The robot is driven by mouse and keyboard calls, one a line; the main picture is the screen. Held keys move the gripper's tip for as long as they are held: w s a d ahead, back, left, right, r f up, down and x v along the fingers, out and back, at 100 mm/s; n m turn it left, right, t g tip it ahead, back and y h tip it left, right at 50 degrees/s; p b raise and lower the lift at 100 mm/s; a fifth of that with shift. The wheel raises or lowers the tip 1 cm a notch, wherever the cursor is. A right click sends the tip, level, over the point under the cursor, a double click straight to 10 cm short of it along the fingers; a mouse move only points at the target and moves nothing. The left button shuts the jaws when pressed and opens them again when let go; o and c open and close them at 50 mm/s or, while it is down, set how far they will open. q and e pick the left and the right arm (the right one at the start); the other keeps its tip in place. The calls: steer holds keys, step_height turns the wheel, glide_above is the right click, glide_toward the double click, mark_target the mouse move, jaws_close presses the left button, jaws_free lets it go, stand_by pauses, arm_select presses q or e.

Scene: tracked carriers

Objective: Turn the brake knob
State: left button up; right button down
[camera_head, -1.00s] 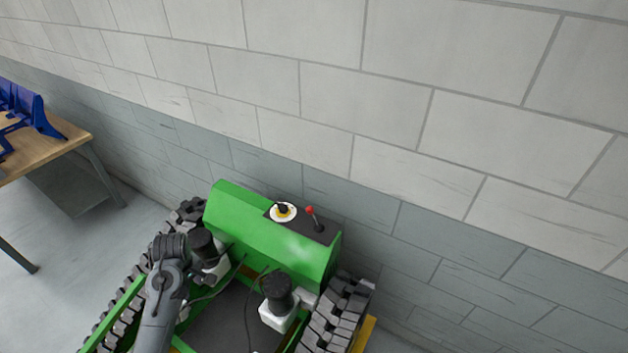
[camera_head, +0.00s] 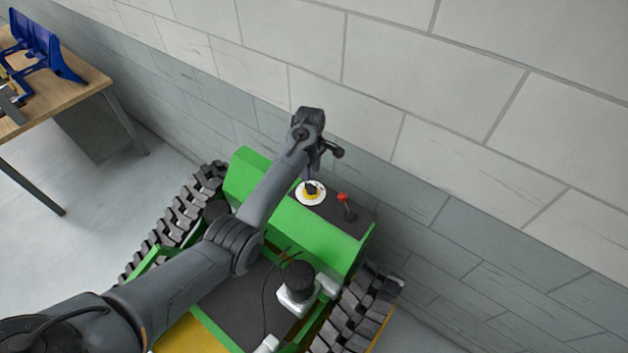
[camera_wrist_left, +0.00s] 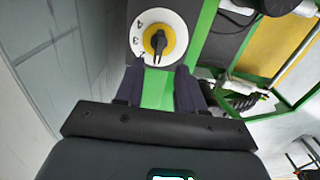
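The brake knob (camera_head: 312,189) is a black knob with a yellow collar on a round white dial, set in the dark panel on the green tracked carrier (camera_head: 300,222). In the left wrist view the knob (camera_wrist_left: 158,42) lies just beyond my fingertips, and numerals show along the left of its dial (camera_wrist_left: 143,24). My left gripper (camera_head: 308,174) reaches over the carrier from the left and points down at the knob. In the left wrist view its two dark fingers (camera_wrist_left: 157,74) are apart with nothing between them; they appear short of the knob. My right gripper is not in view.
A red-tipped lever (camera_head: 345,206) stands on the same panel, right of the knob. The grey block wall (camera_head: 450,150) is close behind the carrier. A wooden table (camera_head: 88,82) with blue parts stands at the far left.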

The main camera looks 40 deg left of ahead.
mark_target(311, 185)
arm_select(q)
step_height(311, 185, down, 7)
steer(key=shift+a+r, duration=0.1)
stand_by(0.3)
steer(key=shift+c, duration=0.4)
jaws_close()
